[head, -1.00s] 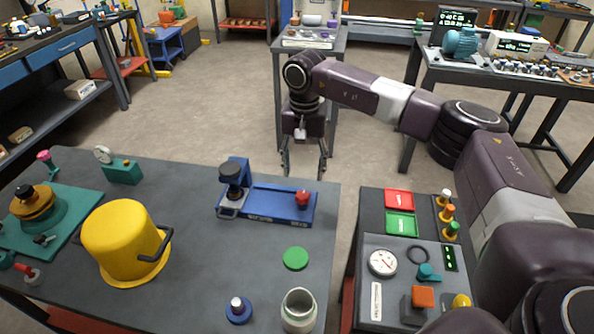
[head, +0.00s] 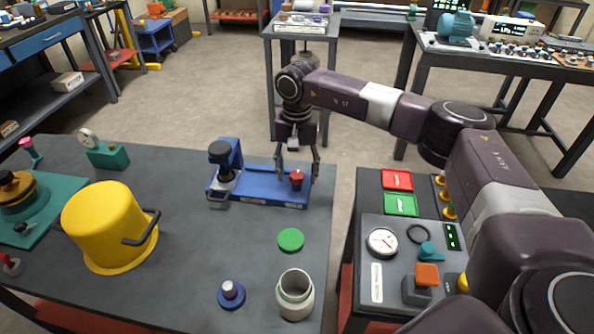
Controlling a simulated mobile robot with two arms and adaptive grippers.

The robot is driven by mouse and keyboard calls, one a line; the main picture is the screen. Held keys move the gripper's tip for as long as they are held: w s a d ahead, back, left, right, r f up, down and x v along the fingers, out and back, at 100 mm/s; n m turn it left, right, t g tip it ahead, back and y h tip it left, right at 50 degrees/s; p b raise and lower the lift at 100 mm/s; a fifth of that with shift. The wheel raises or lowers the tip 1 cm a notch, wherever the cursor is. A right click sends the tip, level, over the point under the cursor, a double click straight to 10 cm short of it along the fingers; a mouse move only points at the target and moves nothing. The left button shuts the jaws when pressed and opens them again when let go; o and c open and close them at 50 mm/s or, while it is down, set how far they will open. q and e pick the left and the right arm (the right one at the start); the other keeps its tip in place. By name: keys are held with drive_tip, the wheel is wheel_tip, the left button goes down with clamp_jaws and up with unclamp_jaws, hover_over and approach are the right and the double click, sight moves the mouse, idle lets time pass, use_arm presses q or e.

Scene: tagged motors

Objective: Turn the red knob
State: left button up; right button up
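The red knob (head: 297,178) stands on the right end of a blue fixture (head: 262,188) near the back right of the grey table. My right gripper (head: 298,178) points down at the knob, with its two fingers apart, one to each side of it in the head view. The fingers are open; whether they touch the knob cannot be told. The blue fixture has a dark round-topped post (head: 224,155) at its left end. My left gripper is not in view.
A yellow pot (head: 105,225), a green disc (head: 290,240), a pale jar (head: 295,295) and a blue-based peg (head: 231,293) stand on the table. A control panel (head: 385,275) with red and green buttons is to the right, across a gap.

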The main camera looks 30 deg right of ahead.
drive_tip(key=c, duration=1.1)
drive_tip(key=shift+o, duration=0.2)
drive_tip(key=n+b, duration=0.1)
drive_tip(key=n, duration=0.2)
drive_tip(key=shift+n, duration=0.4)
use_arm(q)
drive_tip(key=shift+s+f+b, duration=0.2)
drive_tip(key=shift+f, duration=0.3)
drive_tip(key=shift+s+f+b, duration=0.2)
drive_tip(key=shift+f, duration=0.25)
use_arm(e)
drive_tip(key=n, duration=0.5)
drive_tip(key=o, duration=1.2)
drive_tip(key=shift+c, duration=0.2)
